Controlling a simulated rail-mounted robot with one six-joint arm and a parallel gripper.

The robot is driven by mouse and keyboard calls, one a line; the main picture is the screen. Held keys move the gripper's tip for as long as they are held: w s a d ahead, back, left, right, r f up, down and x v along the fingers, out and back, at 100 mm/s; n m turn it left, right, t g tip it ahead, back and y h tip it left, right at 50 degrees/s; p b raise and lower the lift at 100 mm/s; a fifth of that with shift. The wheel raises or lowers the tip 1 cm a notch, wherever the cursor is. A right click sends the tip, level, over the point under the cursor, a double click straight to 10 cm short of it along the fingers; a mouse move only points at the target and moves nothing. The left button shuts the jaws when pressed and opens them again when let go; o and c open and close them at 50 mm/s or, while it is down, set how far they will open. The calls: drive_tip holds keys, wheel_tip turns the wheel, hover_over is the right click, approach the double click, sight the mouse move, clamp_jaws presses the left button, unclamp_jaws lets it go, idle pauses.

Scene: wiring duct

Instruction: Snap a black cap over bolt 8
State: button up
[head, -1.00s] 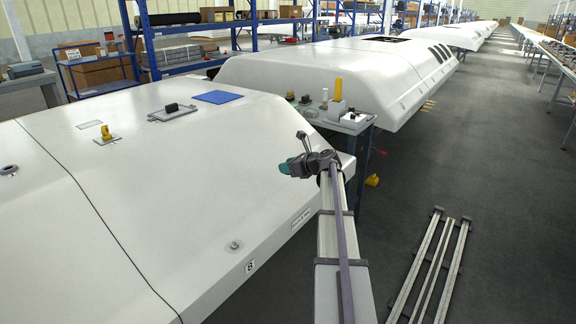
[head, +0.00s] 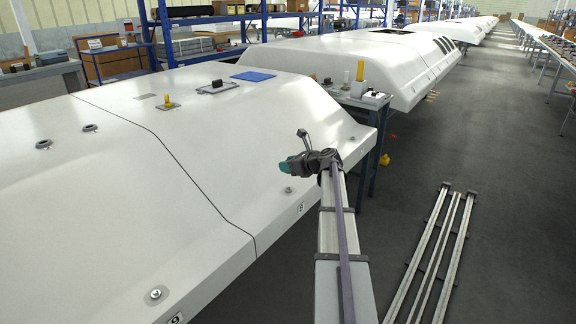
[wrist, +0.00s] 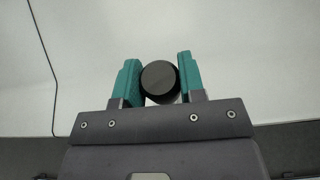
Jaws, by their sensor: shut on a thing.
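My gripper (head: 284,167) has teal fingers and is shut on a round black cap (wrist: 160,80), seen between the fingers in the wrist view. In the head view the cap cannot be made out. Bolt 8 (head: 287,190) is a small grey bolt on the sloping edge of the white shell (head: 225,150), above the label 8 (head: 301,208). In the head picture it lies just below my gripper; the height between them cannot be told. No bolt shows in the wrist view.
Another bolt (head: 155,294) sits near the label 9 (head: 175,318), at the lower left. A dark seam (head: 180,160) crosses the shell. A grey side table (head: 362,97) with small items stands beyond the shell. Metal rails (head: 430,255) lie on the floor at right.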

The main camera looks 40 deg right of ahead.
sight(289, 188)
drive_tip(key=shift+f+b, duration=2.85)
drive_tip(key=shift+f, duration=0.1)
drive_tip(key=shift+f, duration=0.1)
drive_tip(key=shift+f+b, duration=0.35)
drive_tip(key=shift+b, duration=0.1)
drive_tip(key=shift+f+b, duration=0.9)
drive_tip(key=shift+b, duration=0.05)
drive_tip(key=o, duration=1)
drive_tip(key=shift+s+r, duration=0.1)
